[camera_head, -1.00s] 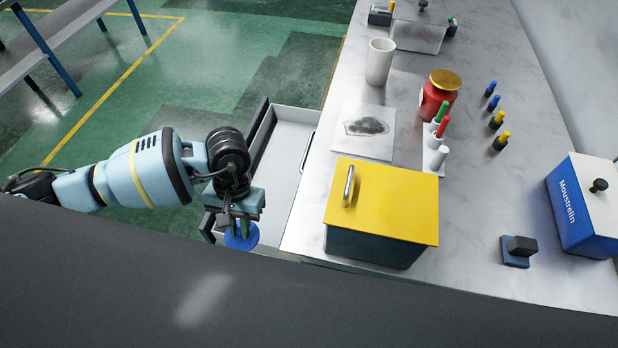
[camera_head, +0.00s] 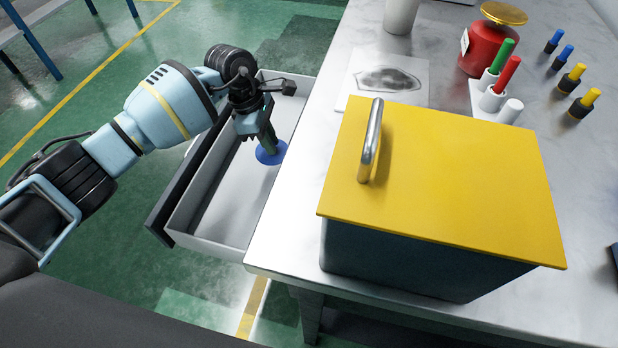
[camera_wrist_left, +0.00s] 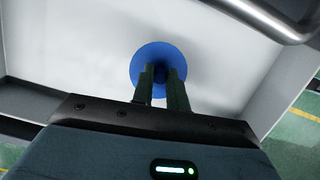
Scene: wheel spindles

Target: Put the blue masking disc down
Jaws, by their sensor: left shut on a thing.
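The blue masking disc (camera_head: 270,152) is held at the tips of my left gripper (camera_head: 268,143), over the inside of the open drawer (camera_head: 215,205). In the left wrist view the disc (camera_wrist_left: 157,67) shows flat and round beyond the two dark fingers of my left gripper (camera_wrist_left: 160,75), with the white drawer floor behind it. I cannot tell whether the disc touches the drawer floor. The fingers hide part of the disc. My right gripper is not in view.
A box with a yellow lid (camera_head: 450,180) stands at the bench edge. Behind it are a sheet with a dark patch (camera_head: 390,80), a red jar (camera_head: 490,45) and pens in a holder (camera_head: 495,95).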

